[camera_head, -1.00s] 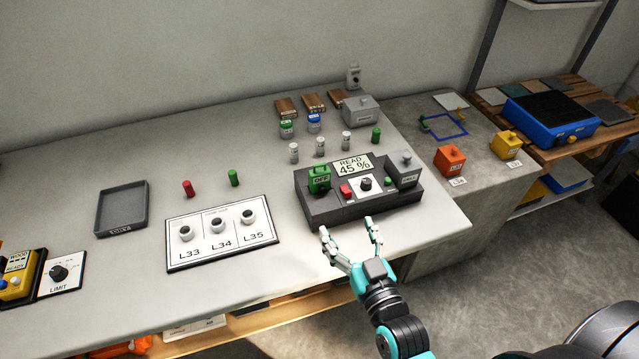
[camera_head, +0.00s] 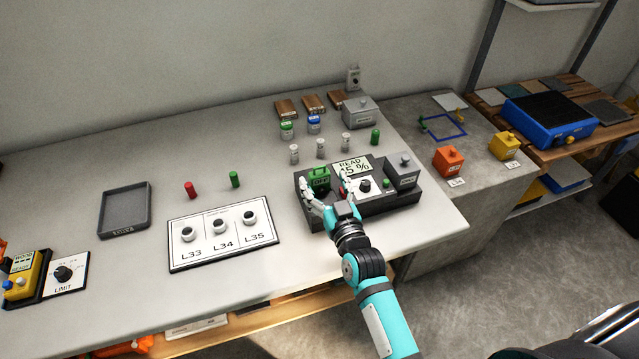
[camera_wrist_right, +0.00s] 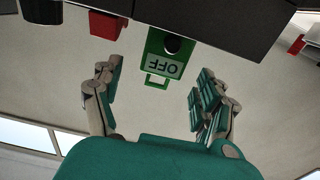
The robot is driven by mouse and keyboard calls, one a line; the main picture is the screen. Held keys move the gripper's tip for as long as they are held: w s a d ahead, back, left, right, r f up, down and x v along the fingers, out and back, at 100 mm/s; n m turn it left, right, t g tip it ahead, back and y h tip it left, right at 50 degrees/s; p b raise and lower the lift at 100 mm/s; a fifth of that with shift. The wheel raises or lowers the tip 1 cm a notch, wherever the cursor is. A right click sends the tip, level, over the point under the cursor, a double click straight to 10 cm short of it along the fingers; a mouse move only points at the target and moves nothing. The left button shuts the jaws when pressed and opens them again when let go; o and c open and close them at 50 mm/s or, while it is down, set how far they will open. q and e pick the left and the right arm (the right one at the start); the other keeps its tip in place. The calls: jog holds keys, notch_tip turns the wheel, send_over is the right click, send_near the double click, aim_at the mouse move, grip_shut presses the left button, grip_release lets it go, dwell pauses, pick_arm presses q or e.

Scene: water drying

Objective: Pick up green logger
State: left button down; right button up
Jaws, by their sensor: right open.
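The green logger (camera_head: 318,177), a small box with a top handle, sits at the left end of the dark grey reader station (camera_head: 379,207). In the right wrist view the green logger (camera_wrist_right: 166,58) shows upside down with its "OFF" label, beyond and between the fingertips. My right gripper (camera_head: 325,185) is open and empty, its fingers reaching over the station's front edge toward the logger. The right gripper (camera_wrist_right: 156,78) also shows with its fingers wide apart, neither touching the logger. My left gripper is not in view.
The station also bears a "READ 45 %" display (camera_head: 353,166), a dial and a grey box (camera_head: 403,170). Several small vials stand behind it. A white panel (camera_head: 222,235) marked L33, L34, L35 lies to the left, and a grey tray (camera_head: 146,210) beyond it.

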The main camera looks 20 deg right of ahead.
aim_at(321, 178)
jog(key=w, duration=0.3)
jog(key=shift+w+a+f, duration=0.1)
jog(key=shift+w, duration=0.25)
jog(key=shift+s, duration=0.1)
jog(key=c, duration=1.3)
